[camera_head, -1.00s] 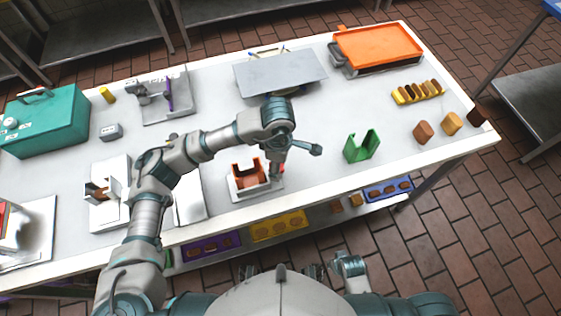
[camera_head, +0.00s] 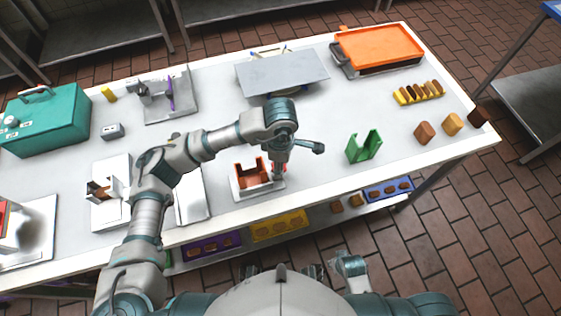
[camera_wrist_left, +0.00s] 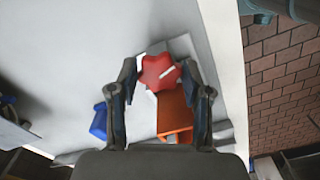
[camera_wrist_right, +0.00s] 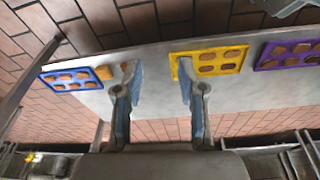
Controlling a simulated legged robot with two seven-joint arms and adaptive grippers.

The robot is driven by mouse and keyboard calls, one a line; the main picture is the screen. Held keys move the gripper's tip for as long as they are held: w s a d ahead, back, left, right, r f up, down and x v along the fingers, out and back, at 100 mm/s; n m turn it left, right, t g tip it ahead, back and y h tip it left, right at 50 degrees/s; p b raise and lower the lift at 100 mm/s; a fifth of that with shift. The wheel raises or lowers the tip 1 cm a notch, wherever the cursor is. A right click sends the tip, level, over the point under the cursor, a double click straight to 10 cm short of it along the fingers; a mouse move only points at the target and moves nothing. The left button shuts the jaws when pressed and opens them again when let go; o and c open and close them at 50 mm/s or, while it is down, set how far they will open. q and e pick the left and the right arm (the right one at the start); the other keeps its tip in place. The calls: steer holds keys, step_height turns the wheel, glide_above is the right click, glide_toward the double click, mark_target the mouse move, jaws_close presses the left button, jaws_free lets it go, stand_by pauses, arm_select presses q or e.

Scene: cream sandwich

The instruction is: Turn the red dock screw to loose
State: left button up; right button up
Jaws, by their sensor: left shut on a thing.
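An orange-brown dock (camera_wrist_left: 174,112) is beside the screw. In the head view this dock (camera_head: 251,175) sits on a pale base on the table, and my left gripper (camera_head: 280,172) points down at its right side, mostly hiding the screw. My right gripper (camera_wrist_right: 159,68) is open and empty, over the lower shelf's front in its wrist view.
A green holder (camera_head: 364,147) stands to the right of the dock. A grey plate (camera_head: 282,72) is behind it. Bread-like pieces (camera_head: 425,133) stand at the table's right end. Coloured trays, including a yellow one (camera_head: 279,226), lie on the lower shelf.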

arm_select(q)
steer(key=n, duration=0.3)
steer(key=shift+w+r, duration=0.1)
steer(key=shift+w, duration=0.05)
steer(key=n, duration=0.3)
steer(key=shift+w+n+p, duration=0.1)
steer(key=shift+n+p, duration=0.2)
steer(key=shift+n, duration=1)
steer(key=n, duration=0.2)
steer(key=n+p, duration=0.1)
steer(key=n, duration=0.1)
steer(key=shift+w+a+n, duration=0.15)
steer(key=shift+n, duration=0.15)
steer(key=n+p, duration=0.1)
steer(key=n, duration=0.3)
steer(key=shift+r, duration=0.1)
steer(key=shift+w+a+n, duration=0.1)
steer(key=shift+n, duration=1.1)
arm_select(e)
step_height(320, 180, down, 8)
steer(key=s, duration=0.2)
steer(key=shift+s+d, duration=0.15)
steer(key=shift+s, duration=0.15)
steer(key=shift+w, duration=0.15)
